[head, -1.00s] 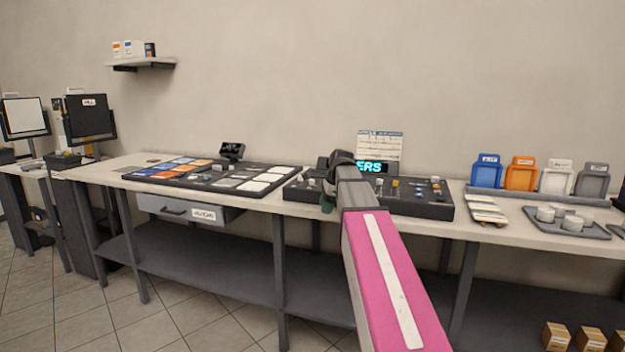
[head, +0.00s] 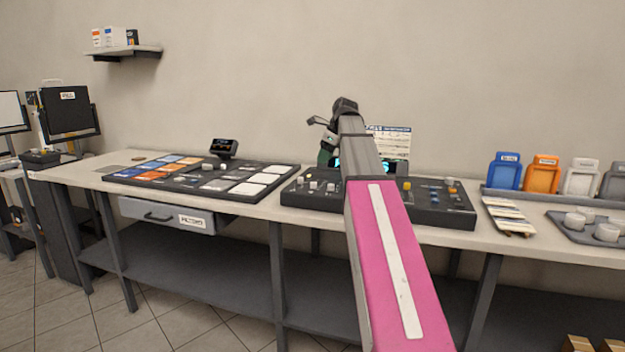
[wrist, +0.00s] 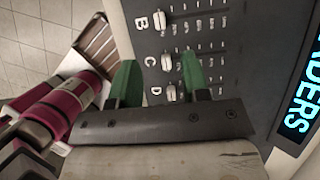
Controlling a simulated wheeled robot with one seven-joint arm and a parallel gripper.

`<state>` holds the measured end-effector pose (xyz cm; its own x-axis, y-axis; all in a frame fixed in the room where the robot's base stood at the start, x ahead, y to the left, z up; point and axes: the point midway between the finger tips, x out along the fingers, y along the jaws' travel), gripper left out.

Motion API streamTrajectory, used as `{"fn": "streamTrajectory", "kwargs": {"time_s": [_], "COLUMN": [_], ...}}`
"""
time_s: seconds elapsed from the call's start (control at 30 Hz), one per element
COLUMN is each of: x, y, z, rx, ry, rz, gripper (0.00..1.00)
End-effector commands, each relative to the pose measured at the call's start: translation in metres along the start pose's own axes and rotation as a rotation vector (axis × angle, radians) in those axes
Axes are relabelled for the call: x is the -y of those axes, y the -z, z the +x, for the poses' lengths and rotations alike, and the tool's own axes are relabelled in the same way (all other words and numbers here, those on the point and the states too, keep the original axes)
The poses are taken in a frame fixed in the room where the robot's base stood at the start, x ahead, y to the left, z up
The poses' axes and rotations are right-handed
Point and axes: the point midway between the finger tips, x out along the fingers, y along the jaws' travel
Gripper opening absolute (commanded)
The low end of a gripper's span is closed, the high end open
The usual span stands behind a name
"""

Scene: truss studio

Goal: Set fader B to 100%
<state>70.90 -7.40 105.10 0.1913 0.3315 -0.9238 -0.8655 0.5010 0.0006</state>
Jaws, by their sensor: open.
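The dark fader console (head: 440,214) sits on the bench and also shows in the wrist view (wrist: 240,55). In the wrist view, fader B's pale cap (wrist: 160,20) stands beside the letter B, at the left end of its row of marks. Caps for C (wrist: 166,62) and D (wrist: 171,91) sit below it, also near their letters. My gripper (wrist: 159,60) is open, its green fingers on either side of the C cap in the picture, apart from B. In the head view my gripper (head: 325,148) is above the console; my arm hides the console's middle.
A lit cyan display (wrist: 302,105) is at the console's right in the wrist view. A button panel (head: 205,178) lies left of the console. A swatch stack (head: 508,215) and a tray of pale knobs (head: 590,230) lie right. A printed card (head: 390,141) stands behind.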

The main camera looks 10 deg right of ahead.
Motion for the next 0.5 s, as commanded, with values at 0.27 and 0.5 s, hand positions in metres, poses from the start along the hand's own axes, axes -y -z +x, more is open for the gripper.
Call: {"fn": "streamTrajectory", "kwargs": {"time_s": [0.27, 0.5], "x": [-0.001, -0.001], "y": [0.001, 0.0], "z": [0.04, 0.08], "rx": [-0.001, 0.0], "ry": [-0.002, -0.001], "rz": [0.0, -0.002], "gripper": [0.43, 0.43]}}
